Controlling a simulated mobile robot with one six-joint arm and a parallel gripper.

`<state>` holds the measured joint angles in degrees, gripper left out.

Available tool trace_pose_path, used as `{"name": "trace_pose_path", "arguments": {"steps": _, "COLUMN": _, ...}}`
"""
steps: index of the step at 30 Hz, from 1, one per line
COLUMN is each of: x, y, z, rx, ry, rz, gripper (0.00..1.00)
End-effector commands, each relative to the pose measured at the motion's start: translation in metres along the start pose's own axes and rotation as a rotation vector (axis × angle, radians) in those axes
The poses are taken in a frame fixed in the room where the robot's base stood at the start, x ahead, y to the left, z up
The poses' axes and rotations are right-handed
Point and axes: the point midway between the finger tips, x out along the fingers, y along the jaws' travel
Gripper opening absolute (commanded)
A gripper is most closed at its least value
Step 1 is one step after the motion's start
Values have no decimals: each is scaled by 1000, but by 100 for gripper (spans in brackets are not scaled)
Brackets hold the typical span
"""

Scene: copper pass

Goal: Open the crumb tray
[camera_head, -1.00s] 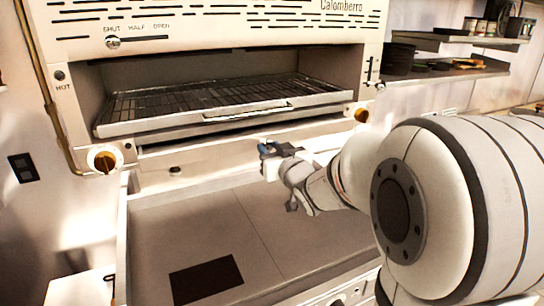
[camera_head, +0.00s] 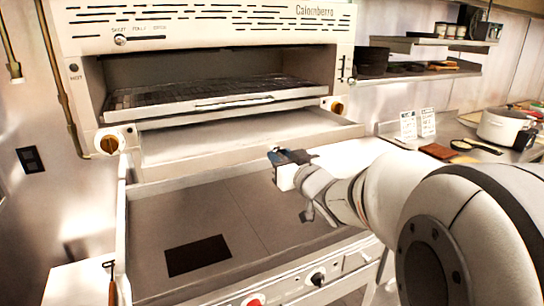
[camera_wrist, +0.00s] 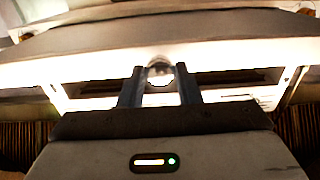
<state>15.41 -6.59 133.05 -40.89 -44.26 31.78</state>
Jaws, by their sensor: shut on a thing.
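The crumb tray (camera_head: 230,138) is a wide, flat metal tray under the broiler's wire rack. It is pulled out toward me, and its pale inner floor shows behind its front edge. My gripper (camera_head: 276,154) is at the tray's front, right of the middle. In the wrist view my gripper (camera_wrist: 160,84) has its two dark fingers closed around a small round shiny knob (camera_wrist: 160,68) on the tray front. The back of the tray is hidden under the broiler.
A flat griddle (camera_head: 240,205) lies below the tray. At right, a counter holds a white pot (camera_head: 500,125) and small cards (camera_head: 418,122).

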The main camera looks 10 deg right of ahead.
Motion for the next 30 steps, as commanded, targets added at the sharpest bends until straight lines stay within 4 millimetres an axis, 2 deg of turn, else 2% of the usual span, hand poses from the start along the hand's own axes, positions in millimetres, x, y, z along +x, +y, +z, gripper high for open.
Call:
{"name": "trace_pose_path", "arguments": {"steps": 8, "x": 0, "y": 1, "z": 0, "rx": -1, "ry": 1, "rz": 0, "gripper": 0}}
{"name": "trace_pose_path", "arguments": {"steps": 9, "x": 0, "y": 1, "z": 0, "rx": -1, "ry": 1, "rz": 0, "gripper": 33}}
{"name": "trace_pose_path", "arguments": {"steps": 16, "x": -1, "y": 2, "z": 0, "rx": 0, "ry": 1, "rz": 2, "gripper": 52}}
{"name": "trace_pose_path", "arguments": {"steps": 25, "x": -4, "y": 3, "z": 0, "rx": -1, "ry": 2, "rz": 4, "gripper": 52}}
{"name": "trace_pose_path", "arguments": {"steps": 30, "x": -25, "y": 3, "z": 0, "rx": -2, "ry": 4, "rz": 5, "gripper": 52}}
